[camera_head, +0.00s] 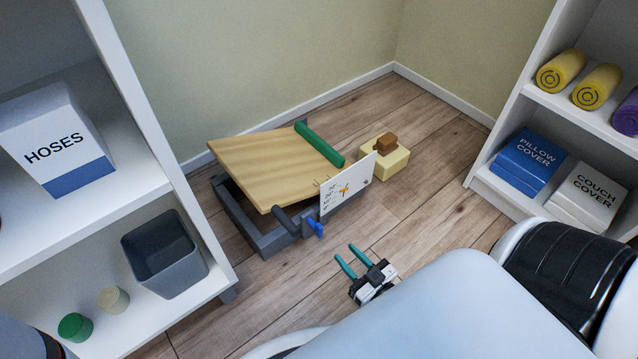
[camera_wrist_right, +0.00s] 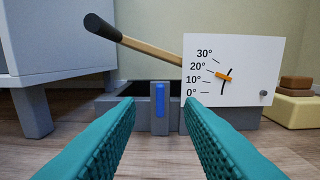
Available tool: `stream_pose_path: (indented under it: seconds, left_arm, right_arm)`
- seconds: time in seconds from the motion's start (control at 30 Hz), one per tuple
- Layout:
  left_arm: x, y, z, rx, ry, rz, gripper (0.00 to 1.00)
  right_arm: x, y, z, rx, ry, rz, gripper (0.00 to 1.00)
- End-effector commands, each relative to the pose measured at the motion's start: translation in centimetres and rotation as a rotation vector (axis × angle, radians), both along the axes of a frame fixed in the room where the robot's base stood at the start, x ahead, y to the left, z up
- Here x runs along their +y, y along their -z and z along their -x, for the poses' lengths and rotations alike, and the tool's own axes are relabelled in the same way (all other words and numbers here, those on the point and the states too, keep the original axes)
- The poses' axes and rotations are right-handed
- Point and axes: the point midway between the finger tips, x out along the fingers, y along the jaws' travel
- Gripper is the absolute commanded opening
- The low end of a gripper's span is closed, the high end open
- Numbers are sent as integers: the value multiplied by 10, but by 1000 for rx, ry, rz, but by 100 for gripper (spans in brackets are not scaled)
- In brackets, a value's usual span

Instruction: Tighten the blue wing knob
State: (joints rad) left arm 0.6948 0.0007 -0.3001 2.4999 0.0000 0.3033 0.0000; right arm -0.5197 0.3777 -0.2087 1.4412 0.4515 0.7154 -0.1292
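The blue wing knob (camera_head: 316,229) sits on the front of the grey base (camera_head: 268,242) of a tilted wooden board (camera_head: 265,163). In the right wrist view the knob (camera_wrist_right: 160,100) stands upright on a grey block, centred between my fingers. My right gripper (camera_head: 345,251) is open, its teal fingers pointing at the knob from a short way off, apart from it. A white angle card (camera_wrist_right: 240,55) beside the knob shows 0° to 30°; its orange pointer (camera_wrist_right: 223,76) lies roughly between 10° and 20°. My left gripper is out of view.
A dark handle (camera_head: 287,220) juts from the board's near edge. A yellow block with a brown piece (camera_head: 397,162) stands behind the card. White shelves stand left (camera_head: 150,130) and right (camera_head: 485,180). Bare wooden floor (camera_head: 425,205) lies right of the board.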

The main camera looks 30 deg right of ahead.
Motion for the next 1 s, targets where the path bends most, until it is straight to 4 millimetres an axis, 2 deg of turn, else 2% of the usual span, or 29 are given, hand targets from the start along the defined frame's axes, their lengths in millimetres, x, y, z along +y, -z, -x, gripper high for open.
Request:
stream_pose_path:
  seconds: [0.17, 0.4, 0.6, 0.77, 1.0]
  left_arm:
    - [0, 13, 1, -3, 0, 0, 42]
    - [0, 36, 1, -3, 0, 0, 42]
    - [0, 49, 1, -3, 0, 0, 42]
    - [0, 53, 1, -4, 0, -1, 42]
    - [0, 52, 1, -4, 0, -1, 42]
  right_arm:
    - [2, 2, -26, -7, 0, -1, 34]
    - [6, 3, -75, -7, 1, -1, 34]
    - [8, 1, -104, -6, 1, 0, 34]
    - [9, 0, -115, -4, 1, -1, 34]
    - [9, -1, -117, -2, 0, 0, 34]
